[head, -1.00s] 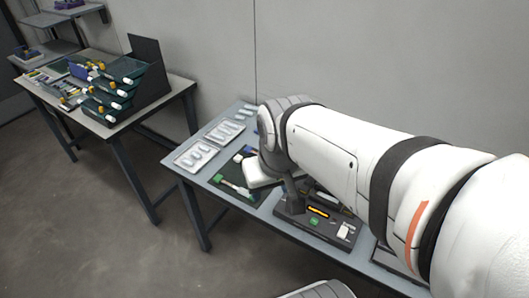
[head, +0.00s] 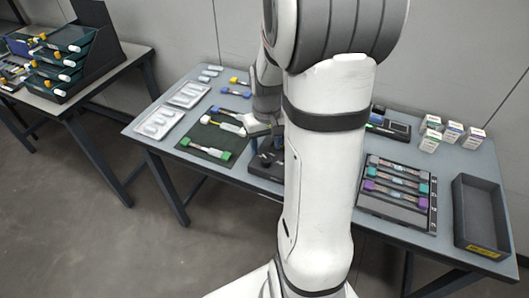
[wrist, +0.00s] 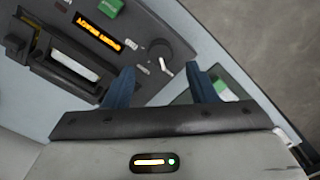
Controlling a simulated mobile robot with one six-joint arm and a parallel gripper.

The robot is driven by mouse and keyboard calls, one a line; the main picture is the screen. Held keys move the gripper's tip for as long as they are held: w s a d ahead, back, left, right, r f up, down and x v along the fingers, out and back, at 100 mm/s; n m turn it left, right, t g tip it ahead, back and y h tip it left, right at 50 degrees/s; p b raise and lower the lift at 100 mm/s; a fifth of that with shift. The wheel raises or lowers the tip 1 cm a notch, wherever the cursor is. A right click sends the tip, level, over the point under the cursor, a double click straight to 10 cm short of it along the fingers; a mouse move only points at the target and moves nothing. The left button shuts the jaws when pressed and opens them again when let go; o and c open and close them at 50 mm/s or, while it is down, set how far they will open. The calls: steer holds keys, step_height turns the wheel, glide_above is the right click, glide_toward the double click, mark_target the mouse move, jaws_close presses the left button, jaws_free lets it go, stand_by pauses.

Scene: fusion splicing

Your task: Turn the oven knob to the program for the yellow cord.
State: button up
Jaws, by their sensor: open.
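The oven (wrist: 85,50) is a dark unit with an orange-lit display, a green button and a slot, at the upper left of the wrist view. Its round knob (wrist: 160,50) has a white pointer mark. My gripper (wrist: 162,76) is open, with two blue fingers apart and nothing between them; the knob shows just beyond the fingertips, and I cannot tell whether they touch it. In the head view the oven (head: 266,164) is mostly hidden behind my arm.
The dark mat (head: 187,146) holds a green-ended piece. White trays (head: 152,132) lie left. Right of my arm are a rack of coloured cords (head: 385,212), small white boxes (head: 472,138), a device with a green screen (head: 392,126) and an empty dark bin (head: 492,240).

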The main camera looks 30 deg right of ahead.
mark_target(266, 158)
step_height(266, 158, down, 5)
steer(key=shift+f, duration=0.1)
stand_by(0.3)
